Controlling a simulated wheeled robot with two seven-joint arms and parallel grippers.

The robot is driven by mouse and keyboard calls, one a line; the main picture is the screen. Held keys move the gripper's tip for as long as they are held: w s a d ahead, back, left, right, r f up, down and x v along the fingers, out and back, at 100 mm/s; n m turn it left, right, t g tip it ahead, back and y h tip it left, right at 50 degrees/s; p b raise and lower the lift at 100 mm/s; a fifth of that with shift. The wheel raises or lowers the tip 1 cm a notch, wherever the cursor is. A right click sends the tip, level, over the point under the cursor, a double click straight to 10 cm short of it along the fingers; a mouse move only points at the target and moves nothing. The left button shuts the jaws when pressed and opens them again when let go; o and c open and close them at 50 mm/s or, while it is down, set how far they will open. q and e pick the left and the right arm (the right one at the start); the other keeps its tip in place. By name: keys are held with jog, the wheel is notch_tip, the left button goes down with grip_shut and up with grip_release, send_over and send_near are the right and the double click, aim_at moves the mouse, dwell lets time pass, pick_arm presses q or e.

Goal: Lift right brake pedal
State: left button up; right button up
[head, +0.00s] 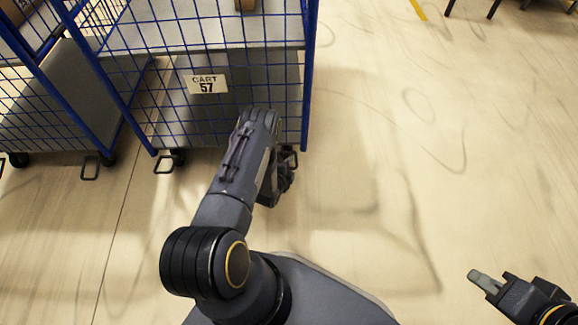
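A blue wire cart (310,60) with a plate reading "CART 57" stands ahead of me. Its right brake pedal (292,160) is a small dark loop at the foot of the cart's right front post, partly hidden by my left arm. My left gripper (285,181) is at floor level just below that pedal in the picture. My own arm covers most of it, so I cannot tell whether its fingers are open or touch the pedal. My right gripper (484,281) is far off at the lower right, with nothing seen in it; its finger gap does not show clearly.
The cart's left brake pedal (163,166) sticks out near its left front caster. Another blue cart (60,115) stands close on the left, with its own pedal (90,170). The floor (390,150) to the right is clear. Dark legs (493,8) show at the top right.

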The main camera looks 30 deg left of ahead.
pick_arm(q)
jog(key=a+p+v, duration=0.1)
jog(key=p+v, duration=0.2)
jog(key=v, duration=0.4)
jog(key=shift+s+d+r, duration=0.2)
jog(key=shift+s+d, duration=0.15)
jog(key=shift+d, duration=0.2)
